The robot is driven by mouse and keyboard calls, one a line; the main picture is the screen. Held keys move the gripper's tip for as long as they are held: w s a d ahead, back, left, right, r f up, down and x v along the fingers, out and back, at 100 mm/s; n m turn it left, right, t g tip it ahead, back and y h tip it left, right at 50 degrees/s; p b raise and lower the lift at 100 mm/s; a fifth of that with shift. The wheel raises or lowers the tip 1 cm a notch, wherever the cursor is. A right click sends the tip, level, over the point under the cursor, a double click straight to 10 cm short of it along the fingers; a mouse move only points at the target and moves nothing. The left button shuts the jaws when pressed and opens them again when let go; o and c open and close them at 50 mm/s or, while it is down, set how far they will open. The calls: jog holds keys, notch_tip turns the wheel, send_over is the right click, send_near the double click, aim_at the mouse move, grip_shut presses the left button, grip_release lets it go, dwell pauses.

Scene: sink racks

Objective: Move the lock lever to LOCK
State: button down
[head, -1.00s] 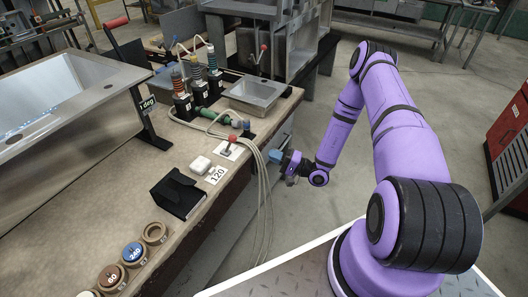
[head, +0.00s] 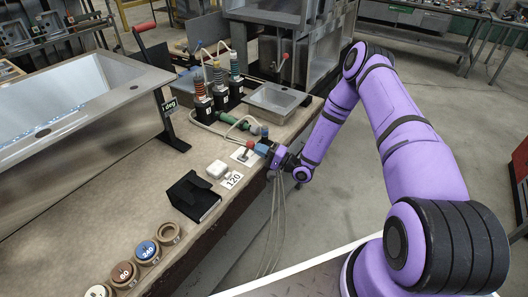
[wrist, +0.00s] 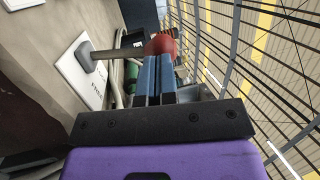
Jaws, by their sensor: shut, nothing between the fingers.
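A short lever with a red knob (head: 250,144) stands on a small white plate (head: 240,157) near the bench's front edge. In the wrist view its grey shaft (wrist: 112,54) runs from the white plate (wrist: 80,70) to the red knob (wrist: 161,44). My gripper (head: 264,149), with blue fingers, is right beside the knob. In the wrist view my gripper (wrist: 154,72) has its fingers together, with the tips at the knob. I cannot tell whether they touch it.
Grey cables (head: 277,215) hang over the bench edge below my gripper. A white block (head: 217,169), a "120" card (head: 231,180) and a black case (head: 191,197) lie nearby. A metal tray (head: 270,101) and several banded posts stand behind.

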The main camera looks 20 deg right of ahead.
jog(key=shift+w+a+r, duration=0.1)
jog(key=shift+r, duration=0.05)
jog(key=w+a+r+g+h, duration=0.1)
jog(key=h, duration=0.1)
jog(key=w+a+r+g+h, duration=0.1)
jog(key=w+g, duration=0.1)
jog(key=shift+w+a+r+m+g+h, duration=0.15)
jog(key=shift+a+r+m+g+h, duration=0.15)
jog(key=shift+r+m+h, duration=0.1)
jog(key=shift+w+a+r+m+g+h, duration=0.1)
jog(key=shift+w+a+m+g+h, duration=0.05)
jog(key=shift+w+a+g+h, duration=0.4)
jog(key=shift+w+a+m+g+h, duration=0.1)
jog(key=shift+w+a+g+h, duration=0.25)
jog(key=shift+w, duration=0.45)
jog(key=shift+w+a+r+m+g+h, duration=0.15)
jog(key=shift+w+a+g+h, duration=0.15)
jog(key=shift+w+a+g, duration=0.3)
jog(key=shift+w+d+f, duration=0.1)
jog(key=shift+d, duration=0.05)
